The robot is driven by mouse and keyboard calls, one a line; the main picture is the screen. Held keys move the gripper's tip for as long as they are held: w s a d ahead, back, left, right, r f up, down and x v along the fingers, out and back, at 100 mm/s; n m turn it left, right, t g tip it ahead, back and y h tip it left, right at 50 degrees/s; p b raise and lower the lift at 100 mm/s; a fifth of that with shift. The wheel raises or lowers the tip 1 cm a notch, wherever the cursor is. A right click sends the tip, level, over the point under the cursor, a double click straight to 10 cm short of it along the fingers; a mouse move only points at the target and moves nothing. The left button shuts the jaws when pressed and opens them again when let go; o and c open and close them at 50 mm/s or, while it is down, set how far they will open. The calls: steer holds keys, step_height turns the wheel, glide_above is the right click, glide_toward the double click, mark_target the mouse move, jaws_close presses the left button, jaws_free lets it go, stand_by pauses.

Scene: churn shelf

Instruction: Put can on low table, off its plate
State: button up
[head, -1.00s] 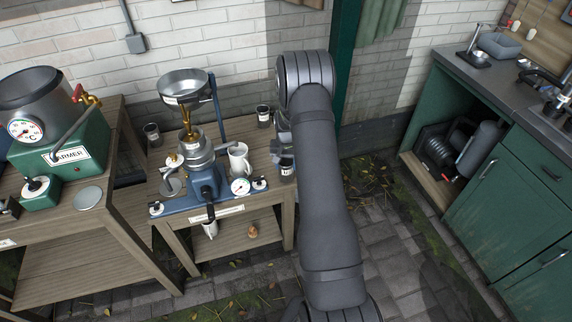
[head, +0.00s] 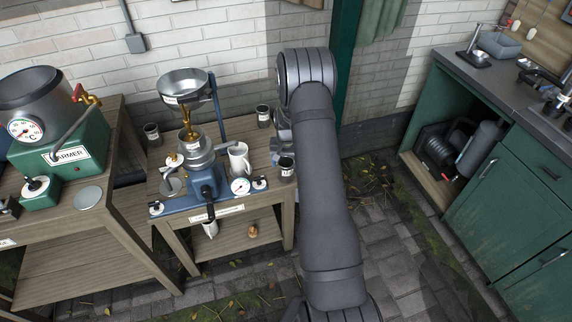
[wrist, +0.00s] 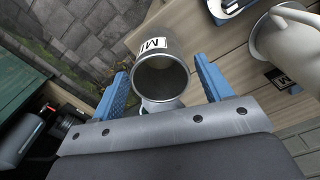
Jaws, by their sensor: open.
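The can (head: 286,173) is a dark metal cup with a white label, upright at the right edge of the low wooden table (head: 247,235). In the wrist view the can (wrist: 162,60) shows its open mouth, and its label partly reads "MI". My gripper (head: 280,140) is open just behind the can in the head view. In the wrist view its blue fingers (wrist: 160,85) are on either side of the can's near end, with gaps. A pale grey piece shows below the rim; I cannot tell if it is a plate. The can's underside is hidden.
A white mug (head: 239,162) stands left of the can, near a blue-based machine (head: 205,182) with a gauge. Another labelled can (head: 263,118) stands at the table's back right. A metal disc (head: 88,197) lies on the left table. Paving lies beyond the right edge.

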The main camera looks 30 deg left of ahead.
step_height(320, 180, up, 11)
stand_by(0.3)
steer(key=shift+f, duration=0.15)
step_height(320, 180, down, 8)
steer(key=shift+f, duration=0.25)
stand_by(0.7)
steer(key=shift+f, duration=0.1)
